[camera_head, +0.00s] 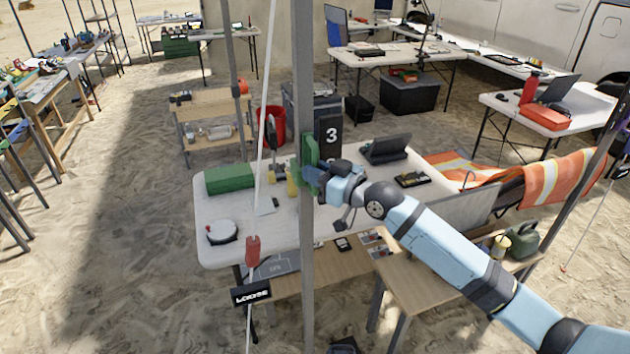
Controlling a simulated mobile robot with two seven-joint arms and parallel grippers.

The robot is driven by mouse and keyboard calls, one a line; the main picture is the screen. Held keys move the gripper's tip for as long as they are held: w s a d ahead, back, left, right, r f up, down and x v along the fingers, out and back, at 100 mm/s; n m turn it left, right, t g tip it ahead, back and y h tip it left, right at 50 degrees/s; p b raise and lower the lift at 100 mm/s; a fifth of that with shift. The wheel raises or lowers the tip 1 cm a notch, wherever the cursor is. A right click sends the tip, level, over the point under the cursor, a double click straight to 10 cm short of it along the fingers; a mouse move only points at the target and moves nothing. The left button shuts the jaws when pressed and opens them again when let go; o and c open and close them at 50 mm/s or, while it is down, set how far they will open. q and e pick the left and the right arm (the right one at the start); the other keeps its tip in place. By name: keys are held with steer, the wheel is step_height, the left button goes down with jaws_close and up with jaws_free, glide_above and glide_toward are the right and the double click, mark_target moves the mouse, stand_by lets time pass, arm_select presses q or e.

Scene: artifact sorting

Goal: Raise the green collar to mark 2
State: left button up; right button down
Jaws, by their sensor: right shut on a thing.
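A black plate with a white 3 (331,134) stands beside the collar's upper part. A lower plate is mostly hidden behind my right wrist, so its number cannot be read. My right gripper (313,179) reaches in from the right and is shut on the green collar at its lower part. The fingertips are partly hidden by the wrist and the collar. My left gripper is not in view.
A slack white line (259,180) with a red fitting (253,250) and a black LOOSE tag (251,292) hangs left of the pole. Behind stands a white table (245,215) with a green box (229,179). A wooden bench (425,270) stands under my right arm.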

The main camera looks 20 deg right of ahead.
steer(key=shift+r, duration=0.7)
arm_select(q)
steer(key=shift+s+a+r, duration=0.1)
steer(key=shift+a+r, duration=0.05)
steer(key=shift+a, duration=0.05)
arm_select(e)
steer(key=shift+f, duration=0.15)
steer(key=c, duration=1.1)
jaws_free()
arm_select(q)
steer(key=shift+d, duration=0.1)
arm_select(e)
steer(key=shift+s, duration=0.1)
arm_select(q)
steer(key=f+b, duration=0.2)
steer(key=b, duration=0.1)
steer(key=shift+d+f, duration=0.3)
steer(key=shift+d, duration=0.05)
arm_select(e)
steer(key=v, duration=1.3)
steer(key=shift+s+d, duration=0.25)
steer(key=shift+s, duration=0.05)
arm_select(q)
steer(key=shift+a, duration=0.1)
